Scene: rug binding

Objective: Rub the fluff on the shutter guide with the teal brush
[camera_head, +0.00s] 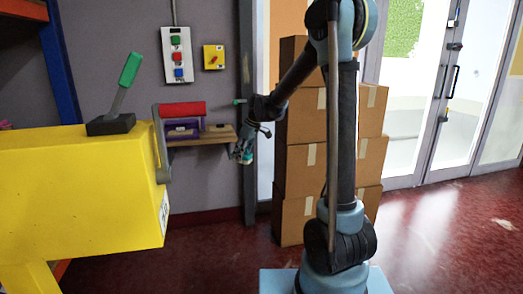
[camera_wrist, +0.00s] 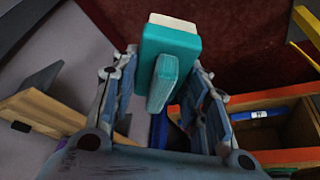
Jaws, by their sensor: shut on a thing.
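The teal brush (camera_wrist: 172,46) is between the two fingers of my gripper (camera_wrist: 160,95) in the wrist view. Its cream-coloured end (camera_wrist: 173,21) points away from the gripper. In the head view my gripper (camera_head: 246,146) hangs low beside the wooden shelf, and a bit of the teal brush (camera_head: 246,157) shows at its fingers. A dark vertical post (camera_head: 247,70) on the wall, which looks like the shutter guide, stands just behind and above the gripper. The brush appears apart from it. I cannot make out any fluff on it.
A yellow machine (camera_head: 80,190) with a green-handled lever (camera_head: 130,70) fills the left. Cardboard boxes (camera_head: 303,160) are stacked behind my arm. An open wooden tray (camera_wrist: 285,125) shows in the wrist view.

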